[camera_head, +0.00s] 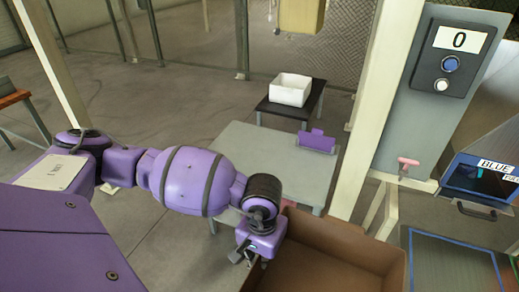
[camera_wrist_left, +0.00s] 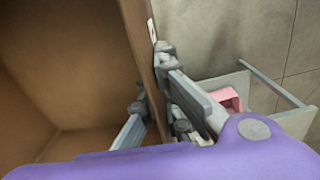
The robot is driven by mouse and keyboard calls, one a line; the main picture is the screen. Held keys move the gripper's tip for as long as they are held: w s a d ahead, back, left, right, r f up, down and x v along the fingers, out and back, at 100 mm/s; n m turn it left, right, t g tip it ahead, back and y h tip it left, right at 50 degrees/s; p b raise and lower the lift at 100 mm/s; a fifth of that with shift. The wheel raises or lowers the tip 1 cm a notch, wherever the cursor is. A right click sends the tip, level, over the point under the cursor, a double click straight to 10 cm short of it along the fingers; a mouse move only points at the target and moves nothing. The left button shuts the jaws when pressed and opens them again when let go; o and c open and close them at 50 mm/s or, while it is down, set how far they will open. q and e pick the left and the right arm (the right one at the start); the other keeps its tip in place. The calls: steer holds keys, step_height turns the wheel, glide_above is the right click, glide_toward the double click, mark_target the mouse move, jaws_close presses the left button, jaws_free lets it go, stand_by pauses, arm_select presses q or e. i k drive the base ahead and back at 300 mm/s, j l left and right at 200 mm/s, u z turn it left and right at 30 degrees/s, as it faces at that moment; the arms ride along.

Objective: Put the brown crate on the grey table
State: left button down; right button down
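The brown crate (camera_head: 335,240) is open-topped and empty in the part I see, at the bottom of the head view. The left wrist view shows its inside and one wall (camera_wrist_left: 70,60). My left gripper (camera_head: 255,250) is at the crate's left wall. In the left wrist view the gripper's fingers (camera_wrist_left: 160,110) lie on both sides of that wall, one inside and one outside, closed on it. The grey table (camera_head: 265,150) stands beyond the crate, with a purple item (camera_head: 317,141) at its right edge. My right gripper is not in view.
A black table (camera_head: 312,106) with a white bin (camera_head: 290,89) stands behind the grey table. A pale post (camera_head: 375,110) and a grey panel reading 0 (camera_head: 450,70) stand at right. A pink object (camera_wrist_left: 225,98) shows beside the crate. Most of the grey tabletop is clear.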

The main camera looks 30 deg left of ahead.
mark_target(266, 161)
steer(key=i+j+u, duration=0.1)
steer(key=i+j, duration=0.15)
steer(key=j, duration=0.15)
steer(key=i+j, duration=0.25)
steer(key=j, duration=0.15)
steer(key=i+j+u, duration=0.1)
steer(key=i, duration=0.45)
